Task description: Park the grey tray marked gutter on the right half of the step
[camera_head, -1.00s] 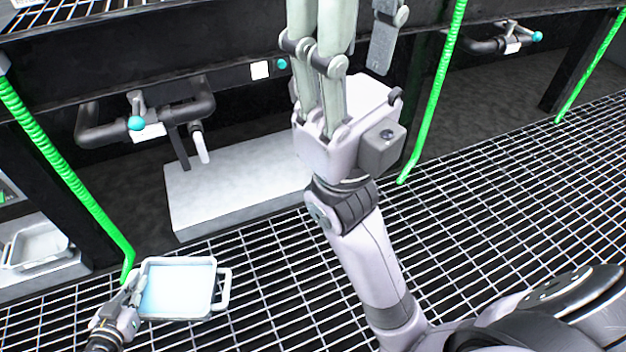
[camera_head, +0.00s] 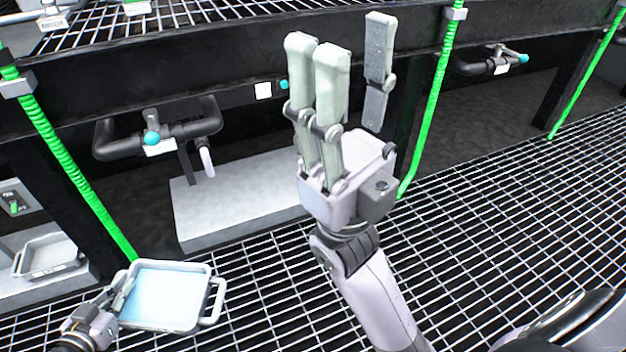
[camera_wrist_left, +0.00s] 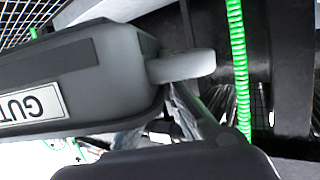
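The grey tray (camera_head: 172,264) with pale blue contents is at the lower left of the head view, above the grating. My left gripper (camera_head: 123,296) is shut on its left side. In the left wrist view the tray (camera_wrist_left: 135,75) shows dark grey, with an upside-down label (camera_wrist_left: 33,105) reading "GUT", the rest cut off. The step (camera_head: 235,195) is a low pale block below a pipe, behind and right of the tray. The tray is apart from it. My right gripper (camera_head: 350,75) is raised, open and empty, and hides the step's right end.
A black pipe with a teal-knobbed valve (camera_head: 152,138) hangs over the step's left part. A green hose (camera_head: 75,170) runs down behind the tray. Another grey tray (camera_head: 48,257) sits on a ledge at the far left. Open grating (camera_head: 480,220) lies to the right.

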